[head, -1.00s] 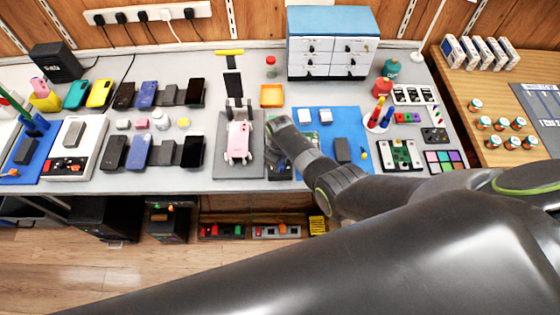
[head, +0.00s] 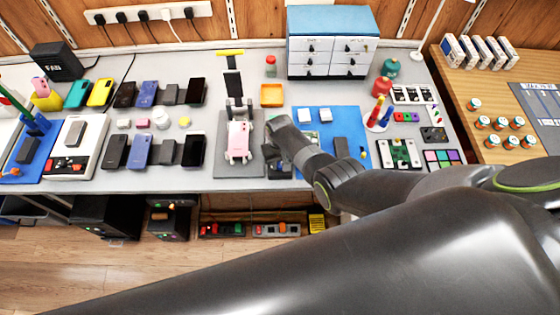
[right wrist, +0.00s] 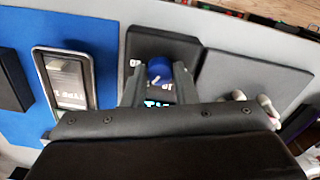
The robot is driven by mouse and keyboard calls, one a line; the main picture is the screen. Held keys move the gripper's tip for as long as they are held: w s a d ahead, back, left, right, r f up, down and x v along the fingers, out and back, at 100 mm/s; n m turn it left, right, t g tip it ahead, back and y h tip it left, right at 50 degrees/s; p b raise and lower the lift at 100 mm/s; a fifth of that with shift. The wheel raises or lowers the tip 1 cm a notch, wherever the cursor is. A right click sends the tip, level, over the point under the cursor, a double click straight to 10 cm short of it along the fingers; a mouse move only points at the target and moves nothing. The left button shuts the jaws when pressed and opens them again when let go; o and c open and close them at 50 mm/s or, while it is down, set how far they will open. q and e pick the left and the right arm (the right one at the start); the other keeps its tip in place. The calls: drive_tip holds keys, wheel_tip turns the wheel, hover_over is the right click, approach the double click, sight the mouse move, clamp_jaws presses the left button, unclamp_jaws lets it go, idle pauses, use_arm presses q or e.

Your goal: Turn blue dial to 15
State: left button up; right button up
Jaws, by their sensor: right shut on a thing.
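The blue dial (right wrist: 158,70) sits on a dark box (right wrist: 160,45) in the right wrist view, with a pale mark on its top. My right gripper (right wrist: 158,76) has its two fingers on either side of the dial and is shut on it. A small lit display (right wrist: 157,104) with cyan characters shows just below the dial, partly covered by my gripper, and I cannot read it. In the head view my right gripper (head: 273,158) is over the dark box, and the dial is hidden there. My left gripper is not in view.
A blue mat (head: 349,120) with a phone (right wrist: 66,80) is on the other side. A blue-topped drawer cabinet (head: 331,38) stands behind.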

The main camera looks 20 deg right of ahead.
sight(280, 164)
idle(0.4)
drive_tip(key=o, duration=1)
drive_tip(key=shift+r+p, duration=0.7)
drive_tip(key=shift+r, duration=0.75)
wheel_tip(280, 164, up, 14)
drive_tip(key=shift+r+b, duration=0.25)
drive_tip(key=shift+b, duration=0.25)
